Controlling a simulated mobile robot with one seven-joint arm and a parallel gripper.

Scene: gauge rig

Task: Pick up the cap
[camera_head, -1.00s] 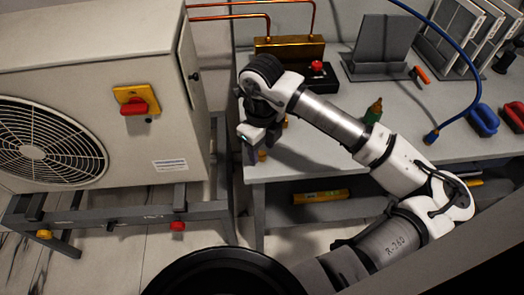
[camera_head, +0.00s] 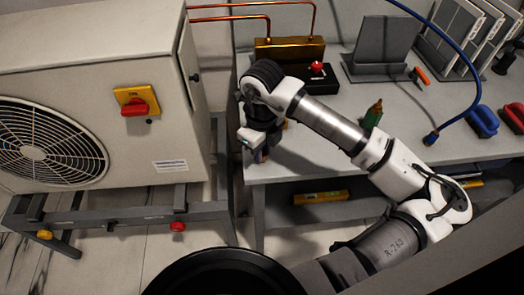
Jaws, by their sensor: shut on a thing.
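My gripper (camera_head: 255,154) points down at the left front edge of the workbench, below the wrist with its white cover. Its fingers are small and mostly hidden behind the wrist. They are shut on the cap, of which at most a small brass-coloured bit shows by the fingers. The cap's shape and how it sits in the fingers cannot be made out.
The grey workbench (camera_head: 310,160) carries a brass block with copper pipes (camera_head: 290,48), a green bottle-like item (camera_head: 373,114), a grey stand (camera_head: 384,45) and blue and red hand tools (camera_head: 484,120). A fan unit (camera_head: 90,100) stands close on the left. A yellow level (camera_head: 320,197) lies on the lower shelf.

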